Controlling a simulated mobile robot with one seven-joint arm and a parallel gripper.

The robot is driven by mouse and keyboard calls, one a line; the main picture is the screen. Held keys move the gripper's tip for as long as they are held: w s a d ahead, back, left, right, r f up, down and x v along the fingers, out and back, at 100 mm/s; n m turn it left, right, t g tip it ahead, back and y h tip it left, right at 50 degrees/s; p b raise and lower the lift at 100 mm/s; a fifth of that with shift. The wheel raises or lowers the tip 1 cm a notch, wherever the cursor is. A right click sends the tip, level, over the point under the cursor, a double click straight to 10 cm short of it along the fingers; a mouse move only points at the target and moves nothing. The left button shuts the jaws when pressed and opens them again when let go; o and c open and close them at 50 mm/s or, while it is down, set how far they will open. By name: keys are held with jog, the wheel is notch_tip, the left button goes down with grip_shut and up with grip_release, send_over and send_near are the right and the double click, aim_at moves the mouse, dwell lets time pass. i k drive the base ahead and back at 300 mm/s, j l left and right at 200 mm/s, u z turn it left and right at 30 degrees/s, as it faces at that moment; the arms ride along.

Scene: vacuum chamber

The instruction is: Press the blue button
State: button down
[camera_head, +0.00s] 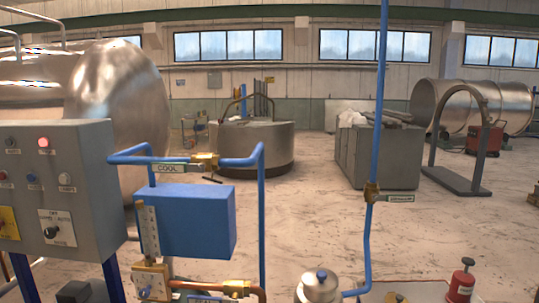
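The blue button (32,178) is a small round knob on the front of a grey control box (98,190) at the left edge of the head view. It sits in a row between a red button (3,175) and a white button (64,178). A lit red lamp (43,142) is above it. Nothing covers the blue button. My gripper is not in view, so its place relative to the button cannot be told.
Blue pipes (262,215) and a blue box (197,221) stand just right of the control box. A black rotary switch (53,232) is low on the panel. A metal tank (118,85) is behind. Open floor (320,220) lies at centre.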

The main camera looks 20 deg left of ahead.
aim_at(31, 177)
jog(key=k+j, duration=0.1)
jog(key=j, duration=0.4)
jog(key=k+j, duration=0.1)
jog(key=j, duration=0.35)
jog(key=k+j, duration=0.1)
jog(key=j, duration=0.4)
jog(key=k+j, duration=0.1)
jog(key=j, duration=0.35)
jog(key=k+j, duration=0.1)
jog(key=j, duration=0.4)
jog(key=k+j, duration=0.1)
jog(key=j, duration=0.35)
jog(key=k+j, duration=0.1)
jog(key=j, duration=0.4)
